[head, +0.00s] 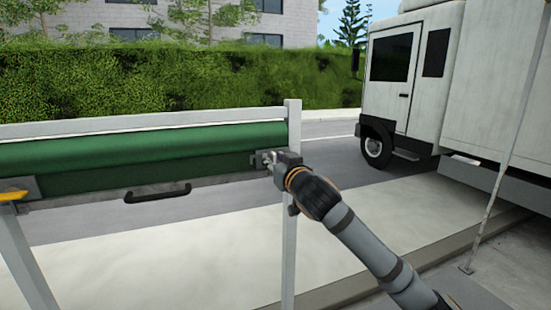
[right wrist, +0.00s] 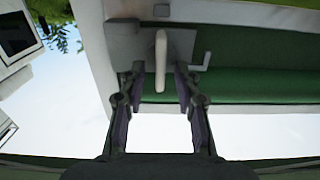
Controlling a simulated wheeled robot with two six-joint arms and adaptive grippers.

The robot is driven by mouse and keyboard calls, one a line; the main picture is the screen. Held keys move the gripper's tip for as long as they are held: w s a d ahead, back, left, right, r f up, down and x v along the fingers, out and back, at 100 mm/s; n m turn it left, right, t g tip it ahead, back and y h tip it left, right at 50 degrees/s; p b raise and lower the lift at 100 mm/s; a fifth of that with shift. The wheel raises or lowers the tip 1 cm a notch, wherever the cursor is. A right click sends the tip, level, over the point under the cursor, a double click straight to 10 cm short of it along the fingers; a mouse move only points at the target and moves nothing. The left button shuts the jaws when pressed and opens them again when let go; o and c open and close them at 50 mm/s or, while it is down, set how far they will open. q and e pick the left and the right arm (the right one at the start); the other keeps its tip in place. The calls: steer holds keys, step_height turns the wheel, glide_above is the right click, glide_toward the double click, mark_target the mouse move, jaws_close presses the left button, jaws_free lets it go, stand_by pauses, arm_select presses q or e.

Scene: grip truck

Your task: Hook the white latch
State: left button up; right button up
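The white latch (right wrist: 160,62) shows in the right wrist view as a slim pale lever on a grey plate (right wrist: 124,42). My right gripper (right wrist: 158,80) is open, with one finger on each side of the latch's free end and a visible gap on both sides. In the head view my right gripper (head: 272,160) is at the right end of the green roll, by the white post (head: 292,130), and covers most of the latch there. My left gripper is not in view.
A green roll (head: 140,147) with a black handle (head: 158,192) spans the white frame. A yellow lever (head: 13,196) sits on a grey plate at the far left. A small grey hook (right wrist: 203,62) is beside the latch. A white truck (head: 410,80) stands behind right.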

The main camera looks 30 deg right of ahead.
jaws_close()
steer(key=shift+r, duration=0.1)
steer(key=n+p, duration=0.2)
steer(key=n, duration=0.1)
steer(key=shift+a+n, duration=0.25)
steer(key=shift+n, duration=0.05)
steer(key=shift+w+a+f+n+p, duration=0.2)
steer(key=shift+n+p, duration=1.2)
steer(key=shift+n, duration=1)
steer(key=shift+s+a+f+n+p, duration=0.15)
steer(key=shift+f+n+p, duration=0.2)
steer(key=shift+n+p, duration=1.55)
steer(key=shift+w+a+f+n+p, duration=0.2)
steer(key=shift+n+p, duration=0.65)
steer(key=shift+n, duration=2.05)
steer(key=shift+d+f, duration=0.1)
jaws_free()
